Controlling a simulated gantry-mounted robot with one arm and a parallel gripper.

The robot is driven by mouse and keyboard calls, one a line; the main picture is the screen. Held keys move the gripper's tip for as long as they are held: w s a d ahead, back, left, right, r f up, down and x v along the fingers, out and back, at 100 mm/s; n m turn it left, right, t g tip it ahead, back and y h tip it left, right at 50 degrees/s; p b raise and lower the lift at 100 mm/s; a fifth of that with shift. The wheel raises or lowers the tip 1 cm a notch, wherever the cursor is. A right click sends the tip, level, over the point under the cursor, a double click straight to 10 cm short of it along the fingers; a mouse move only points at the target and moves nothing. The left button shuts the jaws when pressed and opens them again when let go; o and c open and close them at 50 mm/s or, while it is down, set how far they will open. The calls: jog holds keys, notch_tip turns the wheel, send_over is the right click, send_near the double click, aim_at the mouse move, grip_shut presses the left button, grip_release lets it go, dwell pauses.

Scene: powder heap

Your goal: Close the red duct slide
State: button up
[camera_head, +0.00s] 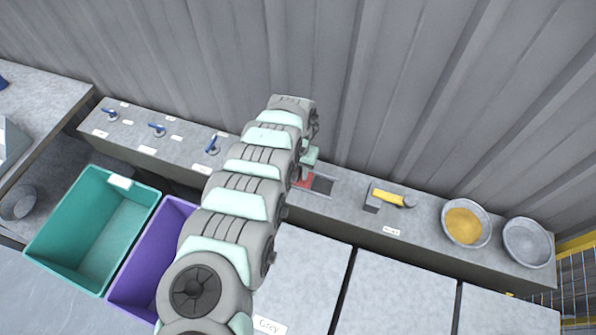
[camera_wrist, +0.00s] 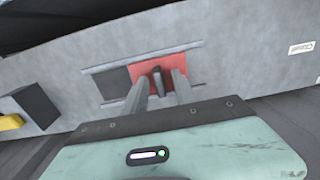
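The red duct slide (camera_wrist: 200,68) is a flat red plate between two thin rails in the grey counter-top. A dark square opening (camera_wrist: 114,84) shows beside it, on its left in the wrist view. A small dark upright tab (camera_wrist: 158,79) stands on the red plate. My gripper (camera_wrist: 159,76) is open, one finger on each side of the tab, with gaps seen on both sides. In the head view my arm partly hides the red slide (camera_head: 302,182), and the opening (camera_head: 323,185) lies to its right. My fingertips are hidden in that view.
A yellow-handled tool on a dark block (camera_head: 370,205) lies right of the slide. Farther right are a bowl of yellow powder (camera_head: 464,222) and an empty bowl (camera_head: 527,243). Blue levers (camera_head: 157,129) stand left; teal (camera_head: 95,230) and purple bins are in front. A corrugated wall stands behind.

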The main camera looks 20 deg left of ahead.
jog(key=shift+f, duration=0.2)
jog(key=shift+c, duration=0.5)
grip_shut()
dwell(0.9)
